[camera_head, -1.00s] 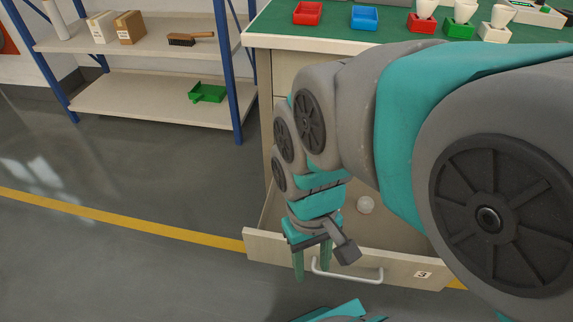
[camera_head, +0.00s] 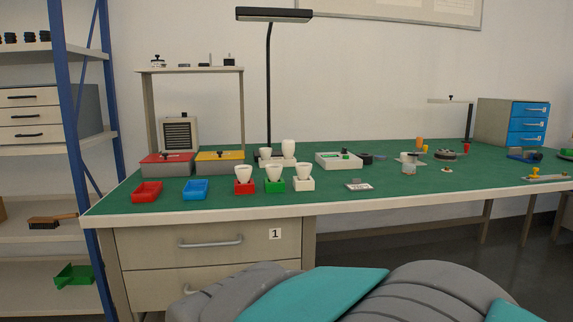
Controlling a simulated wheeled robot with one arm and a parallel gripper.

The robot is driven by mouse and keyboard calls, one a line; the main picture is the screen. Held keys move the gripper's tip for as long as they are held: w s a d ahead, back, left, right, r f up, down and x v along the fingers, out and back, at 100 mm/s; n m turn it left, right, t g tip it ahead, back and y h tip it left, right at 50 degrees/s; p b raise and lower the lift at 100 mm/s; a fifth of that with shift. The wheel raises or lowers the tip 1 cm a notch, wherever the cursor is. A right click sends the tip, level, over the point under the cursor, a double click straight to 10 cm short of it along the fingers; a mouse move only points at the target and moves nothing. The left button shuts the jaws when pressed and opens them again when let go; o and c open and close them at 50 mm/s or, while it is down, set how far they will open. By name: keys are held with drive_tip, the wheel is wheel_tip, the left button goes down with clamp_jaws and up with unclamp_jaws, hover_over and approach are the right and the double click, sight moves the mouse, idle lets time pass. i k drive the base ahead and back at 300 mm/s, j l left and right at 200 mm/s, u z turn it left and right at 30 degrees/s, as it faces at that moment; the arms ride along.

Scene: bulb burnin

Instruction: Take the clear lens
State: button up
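My gripper is out of view; only part of my arm shows along the bottom edge. I cannot pick out the clear lens for sure. A small translucent, greyish cup-like piece (camera_head: 409,169) stands on the green bench top (camera_head: 350,199) right of centre, and I cannot tell whether it is the lens. The drawer marked 1 (camera_head: 265,252) is shut.
Red (camera_head: 147,192) and blue (camera_head: 195,190) trays stand at the bench's front left. White bulbs sit in red (camera_head: 244,187), green (camera_head: 275,186) and white (camera_head: 304,184) holders. A tall black lamp (camera_head: 269,90) rises behind. A blue-posted shelf (camera_head: 75,150) stands left.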

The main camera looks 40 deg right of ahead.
sight(407, 168)
drive_tip(key=l+z, duration=0.1)
drive_tip(key=z, duration=2)
drive_tip(key=k+l, duration=0.05)
drive_tip(key=l, duration=0.05)
